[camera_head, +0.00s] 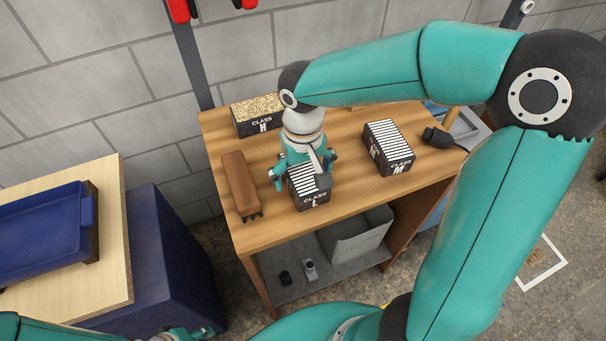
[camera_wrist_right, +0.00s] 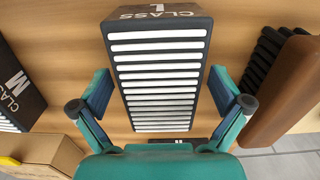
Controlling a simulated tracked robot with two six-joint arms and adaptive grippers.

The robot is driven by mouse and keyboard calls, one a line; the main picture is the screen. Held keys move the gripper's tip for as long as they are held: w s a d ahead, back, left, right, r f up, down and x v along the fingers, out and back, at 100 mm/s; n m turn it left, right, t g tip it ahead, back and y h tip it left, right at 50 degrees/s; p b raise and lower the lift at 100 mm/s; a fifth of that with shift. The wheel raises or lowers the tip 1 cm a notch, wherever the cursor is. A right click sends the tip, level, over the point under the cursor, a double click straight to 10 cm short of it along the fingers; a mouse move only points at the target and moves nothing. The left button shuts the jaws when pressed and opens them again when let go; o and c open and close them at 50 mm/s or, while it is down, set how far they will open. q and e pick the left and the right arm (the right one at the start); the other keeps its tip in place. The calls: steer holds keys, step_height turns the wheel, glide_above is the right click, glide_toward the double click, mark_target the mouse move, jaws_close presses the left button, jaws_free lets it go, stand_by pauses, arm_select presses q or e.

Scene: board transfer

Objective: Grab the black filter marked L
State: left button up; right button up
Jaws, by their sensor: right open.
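The black filter marked L (camera_head: 312,199), with white slats on top, stands on the wooden table near its front left. My right gripper (camera_head: 302,172) is over it from above, open, with one finger on each side. In the right wrist view the filter (camera_wrist_right: 160,70) lies between the spread fingers of the gripper (camera_wrist_right: 161,92), with a gap on both sides. Its L label faces away from the wrist. Part of my left gripper (camera_head: 188,332) shows at the bottom edge of the head view; its jaws are unclear.
A brown brush (camera_head: 240,184) lies close on the left. The wooden table (camera_head: 345,197) has free room around the middle.

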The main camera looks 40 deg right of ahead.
steer(key=shift+f, duration=0.25)
steer(key=c, duration=1.2)
steer(key=shift+c, duration=0.6)
steer(key=shift+r, duration=0.15)
